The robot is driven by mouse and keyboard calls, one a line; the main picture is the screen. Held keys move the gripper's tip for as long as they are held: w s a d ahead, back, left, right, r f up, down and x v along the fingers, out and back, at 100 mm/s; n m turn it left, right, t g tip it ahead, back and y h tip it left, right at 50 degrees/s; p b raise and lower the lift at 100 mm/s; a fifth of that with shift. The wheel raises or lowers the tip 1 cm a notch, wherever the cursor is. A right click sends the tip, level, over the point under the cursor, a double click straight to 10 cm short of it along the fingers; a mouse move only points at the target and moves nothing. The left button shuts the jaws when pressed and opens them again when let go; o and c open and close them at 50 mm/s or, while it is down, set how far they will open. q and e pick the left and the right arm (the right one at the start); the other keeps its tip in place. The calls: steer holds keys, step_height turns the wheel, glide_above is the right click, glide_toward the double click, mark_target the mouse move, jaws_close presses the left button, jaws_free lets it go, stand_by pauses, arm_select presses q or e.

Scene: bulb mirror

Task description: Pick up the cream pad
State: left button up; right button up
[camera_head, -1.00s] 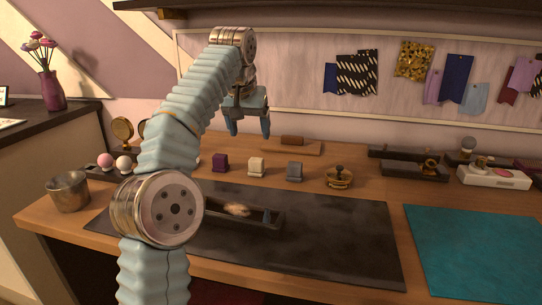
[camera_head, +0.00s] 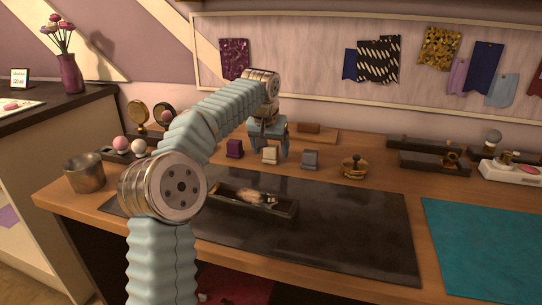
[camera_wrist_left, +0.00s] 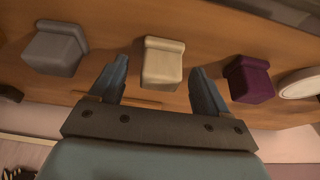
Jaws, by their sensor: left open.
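The cream pad (camera_head: 270,155) is a small upright cream block on the wooden table, between a purple block (camera_head: 234,149) and a grey block (camera_head: 310,159). My left gripper (camera_head: 268,151) is low at the cream pad, pointing down. In the left wrist view the cream pad (camera_wrist_left: 162,64) shows between the two blue fingertips of my left gripper (camera_wrist_left: 159,68). The fingers are apart, with a gap on each side of the pad. The purple block (camera_wrist_left: 249,79) and the grey block (camera_wrist_left: 56,50) lie outside the fingers. My right gripper is not in view.
A dark tray (camera_head: 222,204) with a brush-like item lies on the dark mat (camera_head: 340,230). A brass piece (camera_head: 354,167) stands right of the grey block. A metal cup (camera_head: 84,173) is at the left. A wooden block on a board (camera_head: 316,133) is behind.

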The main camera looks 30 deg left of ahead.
mark_target(270, 147)
arm_select(q)
steer(key=shift+w+f, duration=0.1)
steer(key=shift+f, duration=0.2)
steer(key=c, duration=1.1)
steer(key=shift+r, duration=0.1)
steer(key=shift+r, duration=0.55)
steer(key=v, duration=0.2)
steer(key=shift+w+a+r, duration=0.1)
steer(key=shift+a+r, duration=0.05)
steer(key=shift+r, duration=0.3)
steer(key=s+r, duration=0.3)
steer(key=s, duration=0.1)
steer(key=s+r, duration=0.3)
steer(key=s, duration=0.2)
steer(key=s+r+b, duration=0.1)
steer(key=s+r, duration=0.2)
steer(key=s, duration=0.1)
steer(key=shift+s+a, duration=0.15)
steer(key=shift+s, duration=0.1)
